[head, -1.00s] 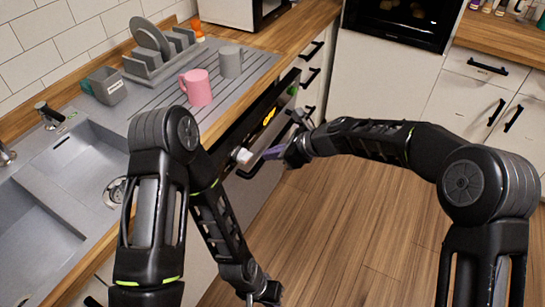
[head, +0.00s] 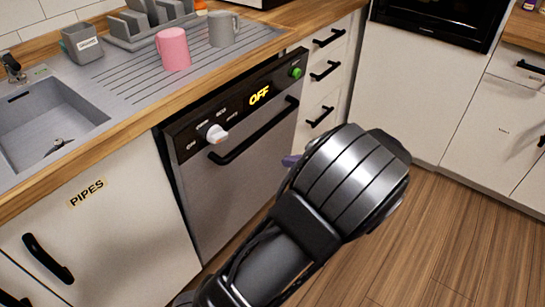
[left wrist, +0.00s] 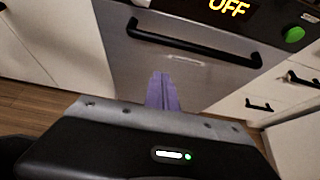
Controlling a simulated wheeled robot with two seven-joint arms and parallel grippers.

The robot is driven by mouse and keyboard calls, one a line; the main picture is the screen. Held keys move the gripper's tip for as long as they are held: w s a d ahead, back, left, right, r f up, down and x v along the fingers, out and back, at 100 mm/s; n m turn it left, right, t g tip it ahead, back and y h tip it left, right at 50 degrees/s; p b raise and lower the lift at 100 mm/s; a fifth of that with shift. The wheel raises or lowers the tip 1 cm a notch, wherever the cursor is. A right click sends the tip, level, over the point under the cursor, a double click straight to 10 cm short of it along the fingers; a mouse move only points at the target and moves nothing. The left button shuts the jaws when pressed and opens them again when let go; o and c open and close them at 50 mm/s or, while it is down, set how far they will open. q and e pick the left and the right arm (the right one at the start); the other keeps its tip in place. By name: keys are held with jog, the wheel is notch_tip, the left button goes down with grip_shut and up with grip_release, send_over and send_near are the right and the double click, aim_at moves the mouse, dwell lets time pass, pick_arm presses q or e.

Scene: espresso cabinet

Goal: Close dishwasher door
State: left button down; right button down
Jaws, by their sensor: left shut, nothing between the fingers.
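The dishwasher door (head: 235,180) is a steel front under the counter. It stands upright, looks flush with the cabinets beside it, and seems shut. Its black bar handle (head: 255,131) runs below a dark panel with a white knob, a green button and a yellow "OFF". My left gripper (head: 290,160) is mostly hidden behind my arm in the head view; only a bit of purple finger shows in front of the door's right part. In the left wrist view its purple fingers (left wrist: 163,92) are together and empty, pointing at the door below the handle. My right gripper is not visible.
A pink mug (head: 173,49) and a grey mug (head: 222,29) stand on the drainboard above. A cabinet labelled "PIPES" (head: 87,193) is left of the dishwasher; white drawers (head: 325,70) are right of it. Wooden floor (head: 430,240) is clear at right.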

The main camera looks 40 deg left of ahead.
pick_arm(q)
jog(key=shift+s+a+f, duration=0.1)
jog(key=a+r+b+x, duration=0.1)
jog(key=r+b+x, duration=0.1)
jog(key=x, duration=1)
jog(key=shift+a+b, duration=0.35)
jog(key=shift+a, duration=0.15)
